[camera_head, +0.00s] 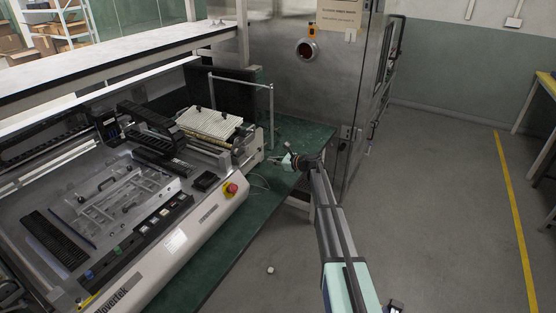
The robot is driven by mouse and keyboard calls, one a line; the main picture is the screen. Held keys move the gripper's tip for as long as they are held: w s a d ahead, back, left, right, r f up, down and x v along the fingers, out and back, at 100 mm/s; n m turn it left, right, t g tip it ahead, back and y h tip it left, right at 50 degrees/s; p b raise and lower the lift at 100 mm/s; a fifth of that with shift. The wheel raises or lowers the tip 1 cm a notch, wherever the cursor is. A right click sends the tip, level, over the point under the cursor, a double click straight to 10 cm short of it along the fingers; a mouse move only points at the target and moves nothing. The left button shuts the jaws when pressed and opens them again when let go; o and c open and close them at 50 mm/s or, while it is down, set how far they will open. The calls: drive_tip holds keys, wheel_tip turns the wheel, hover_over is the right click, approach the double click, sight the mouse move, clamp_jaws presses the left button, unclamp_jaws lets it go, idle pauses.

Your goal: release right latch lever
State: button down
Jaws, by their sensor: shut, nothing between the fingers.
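A machine with a grey bed (70,215) fills the left of the view. A clear fixture plate with small dark handles (128,195) lies on the bed. I cannot make out for sure which small part is the right latch lever. My gripper (286,161) is at the end of my arm, just off the machine's right end and above the green table. It is shut and appears empty. It is well to the right of the fixture plate and small in view, so its fingers are hard to make out.
A red emergency stop knob (231,188) sits on the machine's front right corner. A metal frame post (271,115) rises near my gripper. A steel cabinet (290,90) stands behind. The grey floor (430,220) at right is clear.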

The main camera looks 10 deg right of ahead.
drive_tip(key=p+x, duration=0.1)
drive_tip(key=x, duration=0.4)
drive_tip(key=shift+w+a, duration=0.15)
drive_tip(key=shift+w, duration=0.05)
drive_tip(key=shift+s+a+r+p, duration=0.1)
drive_tip(key=shift+s+r+p, duration=0.2)
drive_tip(key=shift+r, duration=0.35)
drive_tip(key=shift+s+d+r+p, duration=0.1)
drive_tip(key=shift+r+p, duration=0.3)
drive_tip(key=shift+r, duration=0.2)
drive_tip(key=shift+s+a+r+p, duration=0.1)
drive_tip(key=shift+s+r+p, duration=0.2)
drive_tip(key=shift+r, duration=0.35)
drive_tip(key=shift+w+r, duration=0.1)
